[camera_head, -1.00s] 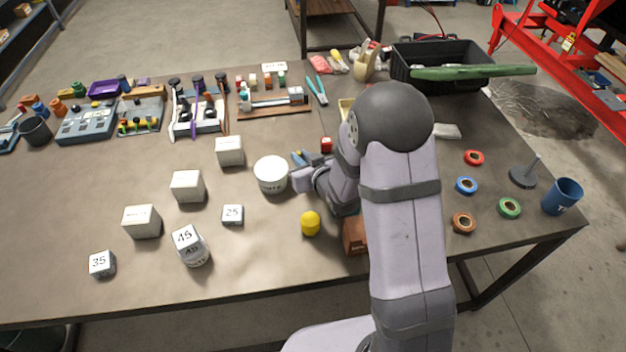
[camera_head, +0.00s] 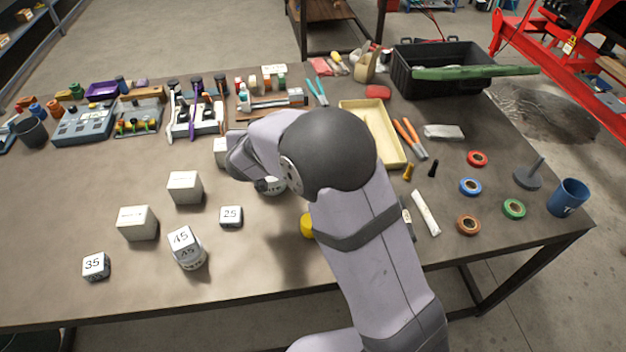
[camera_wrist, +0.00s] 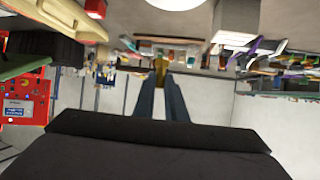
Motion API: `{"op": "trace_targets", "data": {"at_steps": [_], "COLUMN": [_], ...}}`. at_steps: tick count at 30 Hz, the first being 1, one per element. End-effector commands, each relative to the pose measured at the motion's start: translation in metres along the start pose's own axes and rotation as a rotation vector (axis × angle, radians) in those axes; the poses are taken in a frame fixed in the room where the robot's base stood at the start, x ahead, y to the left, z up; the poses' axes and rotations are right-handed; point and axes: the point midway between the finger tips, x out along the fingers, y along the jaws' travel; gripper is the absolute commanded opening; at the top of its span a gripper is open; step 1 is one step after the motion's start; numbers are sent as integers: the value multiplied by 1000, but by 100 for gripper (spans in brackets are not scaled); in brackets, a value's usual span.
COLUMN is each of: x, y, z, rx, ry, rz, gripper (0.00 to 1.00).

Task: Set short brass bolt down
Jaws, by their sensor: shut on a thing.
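The short brass bolt (camera_wrist: 160,66) shows in the wrist view, gold coloured, at the ends of the two dark fingers of my gripper (camera_wrist: 161,75). My gripper is shut on it. In the head view my own arm hides the gripper and the held bolt. Another small brass-coloured piece (camera_head: 408,172) stands on the table (camera_head: 330,270) to the right of my arm, beside a small black piece (camera_head: 433,168).
A yellow tray (camera_head: 397,150) and orange-handled pliers (camera_head: 410,139) lie right of my arm. White blocks (camera_head: 186,187) stand to the left.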

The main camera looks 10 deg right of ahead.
Motion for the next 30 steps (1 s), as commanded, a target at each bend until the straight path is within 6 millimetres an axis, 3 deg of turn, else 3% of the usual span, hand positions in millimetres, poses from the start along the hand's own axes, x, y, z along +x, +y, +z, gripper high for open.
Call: {"op": "trace_targets", "data": {"at_steps": [7,13,25,30], "x": [7,-6,-6,3], "y": [64,108,111,111], "z": [2,38,44,62], "rx": [148,239,219,217], "ry": [-3,-4,-2,-4], "rz": [315,510,457,458], "gripper": [0,0,0,0]}}
